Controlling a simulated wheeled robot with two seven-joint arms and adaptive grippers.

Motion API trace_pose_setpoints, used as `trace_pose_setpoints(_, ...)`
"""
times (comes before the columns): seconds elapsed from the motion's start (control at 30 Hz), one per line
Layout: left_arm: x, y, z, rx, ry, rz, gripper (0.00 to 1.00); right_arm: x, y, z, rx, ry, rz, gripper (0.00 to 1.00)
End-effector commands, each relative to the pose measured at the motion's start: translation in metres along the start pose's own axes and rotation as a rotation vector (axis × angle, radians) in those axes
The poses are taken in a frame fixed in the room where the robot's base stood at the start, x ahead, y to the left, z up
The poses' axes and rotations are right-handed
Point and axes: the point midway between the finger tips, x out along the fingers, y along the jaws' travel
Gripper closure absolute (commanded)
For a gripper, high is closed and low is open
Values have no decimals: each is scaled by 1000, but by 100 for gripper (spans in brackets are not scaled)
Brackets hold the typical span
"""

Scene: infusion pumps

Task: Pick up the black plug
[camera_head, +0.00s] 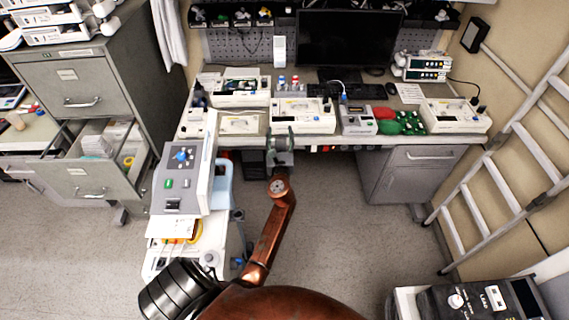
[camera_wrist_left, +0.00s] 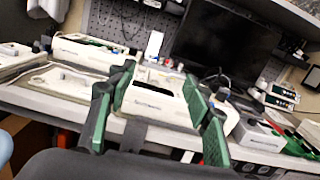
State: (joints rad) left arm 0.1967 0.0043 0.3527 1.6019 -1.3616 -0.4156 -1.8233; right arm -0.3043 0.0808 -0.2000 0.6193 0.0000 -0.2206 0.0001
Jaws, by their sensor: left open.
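My left gripper (camera_head: 280,145) is in front of the desk's front edge, near the middle white device (camera_head: 312,121). It also shows in the left wrist view (camera_wrist_left: 158,80), with its green-padded fingers spread wide and nothing between them. The middle white device (camera_wrist_left: 158,105) is seen beyond and between the fingers. A small dark upright piece (camera_head: 481,109) on the right white device (camera_head: 452,119) may be the black plug, but it is too small to be sure. A black cable (camera_head: 465,83) runs near it. My right gripper is in neither view.
The desk (camera_head: 385,133) carries several white devices, a grey box (camera_head: 357,121), and red and green items (camera_head: 400,122). A dark monitor (camera_head: 348,40) stands behind. A cart with a grey device (camera_head: 183,180) is left of my arm; a ladder (camera_head: 510,165) leans at right.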

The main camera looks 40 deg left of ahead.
Motion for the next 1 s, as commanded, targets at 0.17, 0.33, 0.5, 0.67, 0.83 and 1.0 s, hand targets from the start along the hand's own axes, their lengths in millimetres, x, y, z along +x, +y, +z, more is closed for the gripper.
trace_pose_setpoints(0.17,-3,4,-73,15,18,2,54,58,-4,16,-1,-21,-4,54)
trace_pose_setpoints(0.33,-5,7,-130,30,35,2,54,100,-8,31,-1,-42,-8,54)
trace_pose_setpoints(0.5,-8,8,-180,45,53,2,54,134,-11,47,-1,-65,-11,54)
trace_pose_setpoints(0.67,-9,8,-208,54,63,1,54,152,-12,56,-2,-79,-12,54)
trace_pose_setpoints(0.83,-6,8,-217,57,66,0,54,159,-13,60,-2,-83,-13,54)
trace_pose_setpoints(1.0,11,8,-217,56,65,0,54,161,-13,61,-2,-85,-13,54)
